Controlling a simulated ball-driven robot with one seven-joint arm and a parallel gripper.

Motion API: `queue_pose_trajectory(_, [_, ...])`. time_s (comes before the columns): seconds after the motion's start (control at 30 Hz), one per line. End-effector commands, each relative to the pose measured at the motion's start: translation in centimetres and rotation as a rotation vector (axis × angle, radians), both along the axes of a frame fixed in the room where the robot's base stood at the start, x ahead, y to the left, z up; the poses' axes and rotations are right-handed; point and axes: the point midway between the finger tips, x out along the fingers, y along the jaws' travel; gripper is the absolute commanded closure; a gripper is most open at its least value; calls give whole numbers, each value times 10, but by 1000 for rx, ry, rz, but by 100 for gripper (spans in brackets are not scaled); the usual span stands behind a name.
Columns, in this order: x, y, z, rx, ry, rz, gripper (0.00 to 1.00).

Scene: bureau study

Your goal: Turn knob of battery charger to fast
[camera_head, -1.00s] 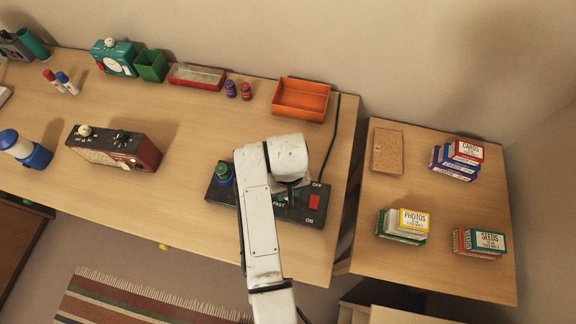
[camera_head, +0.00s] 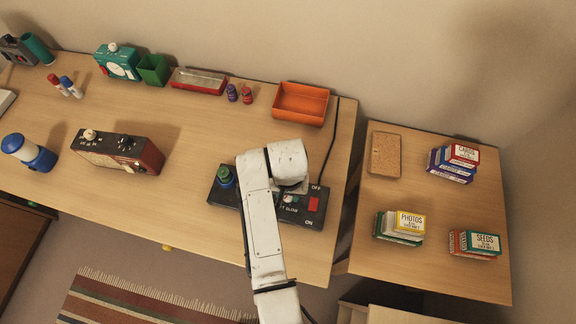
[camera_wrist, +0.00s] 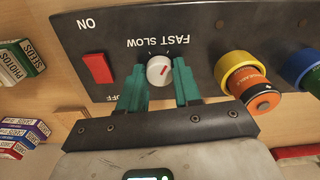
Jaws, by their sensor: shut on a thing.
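The battery charger (camera_head: 228,196) is a black box on the desk, partly hidden behind my arm in the head view. In the wrist view its panel (camera_wrist: 215,45) shows upside down, with FAST on the right and SLOW on the left. The white round knob (camera_wrist: 159,72) has a red pointer that seems to tilt toward the upper right, on the FAST side. My gripper (camera_wrist: 160,82) has its teal fingers on both sides of the knob, shut on it. A red switch (camera_wrist: 98,68) sits to the left, between ON and OFF.
An orange-and-black battery (camera_wrist: 262,100) stands in a yellow ring (camera_wrist: 238,72) right of my gripper. A blue ring (camera_wrist: 301,66) is farther right. An orange tray (camera_head: 301,103) and a radio (camera_head: 118,152) stand on the desk. A side table (camera_head: 400,265) holds small boxes.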

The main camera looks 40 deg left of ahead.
Motion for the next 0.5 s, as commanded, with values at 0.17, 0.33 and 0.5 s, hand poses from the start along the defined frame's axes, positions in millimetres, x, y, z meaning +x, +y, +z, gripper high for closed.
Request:
queue_pose_trajectory(0.17, [0, 0, 0, 1, -1, 0, 97])
queue_pose_trajectory(0.33, [0, 0, 0, 1, -1, 0, 53])
queue_pose_trajectory(0.5, [0, 0, 0, 1, -1, 1, 42])
